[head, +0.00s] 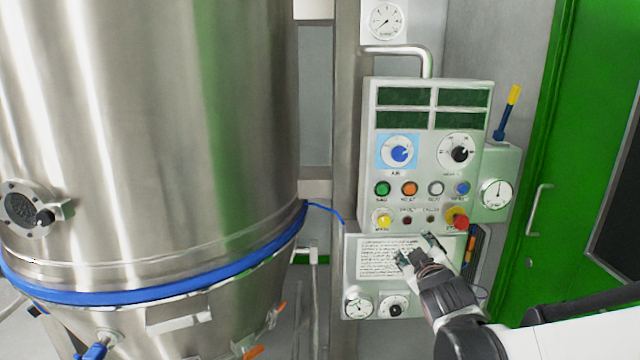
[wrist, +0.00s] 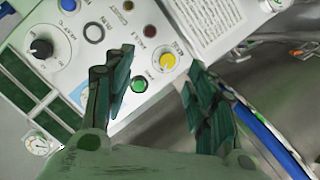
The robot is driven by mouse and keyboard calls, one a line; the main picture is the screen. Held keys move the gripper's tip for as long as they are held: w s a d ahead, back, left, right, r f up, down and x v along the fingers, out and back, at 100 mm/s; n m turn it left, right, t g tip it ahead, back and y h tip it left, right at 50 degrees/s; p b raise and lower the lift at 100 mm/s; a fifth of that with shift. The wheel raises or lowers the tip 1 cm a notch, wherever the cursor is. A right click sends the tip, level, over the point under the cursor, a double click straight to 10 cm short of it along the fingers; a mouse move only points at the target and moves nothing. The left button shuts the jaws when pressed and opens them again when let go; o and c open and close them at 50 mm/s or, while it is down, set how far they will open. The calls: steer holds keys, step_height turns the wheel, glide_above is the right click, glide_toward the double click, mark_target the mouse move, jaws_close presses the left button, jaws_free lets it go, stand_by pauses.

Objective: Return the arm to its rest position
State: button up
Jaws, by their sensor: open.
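My gripper (head: 421,250) is open and empty in the head view, in front of the lower part of the control panel (head: 369,150), near the printed label (head: 385,256). My arm comes in from the lower right. In the wrist view my gripper (wrist: 160,85) shows its two dark green fingers spread apart. The yellow knob (wrist: 168,61) and the green button (wrist: 139,84) show between the fingers, with the panel face behind them. I cannot tell the exact gap between the fingertips and the panel.
A large steel vessel (head: 150,130) with a blue band (head: 150,294) fills the left. A red emergency knob (head: 457,218) sits on the panel above my gripper. A yellow-tipped lever (head: 507,112) stands on a side box. A green door (head: 560,180) is at the right.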

steer(key=s+a+f+m+g+y, duration=0.1)
steer(key=s+f+m+g, duration=0.1)
steer(key=s, duration=1.2)
steer(key=s+a+f+m+g+y, duration=0.1)
steer(key=s+m+g, duration=0.3)
steer(key=s, duration=1)
steer(key=shift+a+f+m+g, duration=0.4)
steer(key=shift+a+f+g, duration=0.15)
steer(key=shift+g, duration=0.35)
